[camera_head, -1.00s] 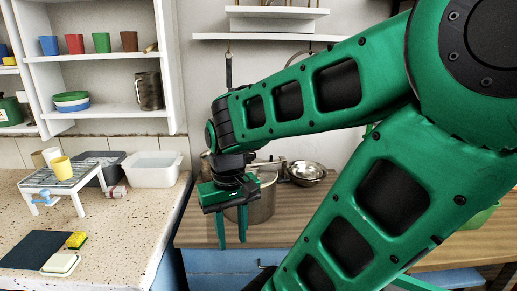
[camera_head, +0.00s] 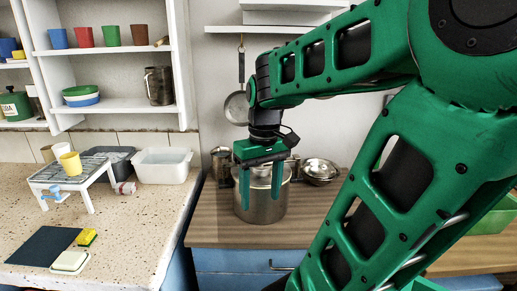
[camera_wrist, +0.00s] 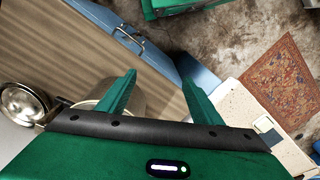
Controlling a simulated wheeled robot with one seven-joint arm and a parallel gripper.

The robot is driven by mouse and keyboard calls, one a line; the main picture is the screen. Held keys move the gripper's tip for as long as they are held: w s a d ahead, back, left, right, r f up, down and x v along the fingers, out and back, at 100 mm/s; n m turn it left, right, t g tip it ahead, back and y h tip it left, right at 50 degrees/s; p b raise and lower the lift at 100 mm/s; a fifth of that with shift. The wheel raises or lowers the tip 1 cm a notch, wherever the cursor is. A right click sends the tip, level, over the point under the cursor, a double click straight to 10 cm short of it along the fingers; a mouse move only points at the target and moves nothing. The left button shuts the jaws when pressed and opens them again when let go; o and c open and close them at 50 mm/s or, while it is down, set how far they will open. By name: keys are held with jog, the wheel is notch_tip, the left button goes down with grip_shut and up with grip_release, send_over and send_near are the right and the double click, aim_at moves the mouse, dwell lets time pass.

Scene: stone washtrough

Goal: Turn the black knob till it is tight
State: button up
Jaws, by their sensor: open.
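I cannot make out the black knob in either view. A steel pot (camera_head: 258,208) stands on the wooden counter, its top partly hidden behind my gripper. My gripper (camera_head: 261,198) points downward, with its two green fingers apart and nothing between them. In the head view the fingers overlap the pot; I cannot tell whether they are in front of it or above it. In the wrist view my gripper (camera_wrist: 158,80) is also open, over the counter's front edge. A pale curved rim shows behind its left finger there.
A steel bowl (camera_head: 320,171) is right of the pot on the wooden counter (camera_head: 215,234). A pan (camera_head: 237,108) hangs on the wall behind. On the speckled counter at left are a small rack (camera_head: 75,172), a white tub (camera_head: 162,166) and a yellow sponge (camera_head: 87,237).

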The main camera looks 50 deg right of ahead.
jog(key=w+d+r+n, duration=0.9)
jog(key=w+d+r, duration=0.45)
jog(key=d, duration=0.35)
jog(key=shift+n, duration=0.3)
jog(key=f, duration=1.1)
jog(key=shift+w, duration=0.3)
jog(key=shift+c, duration=0.7)
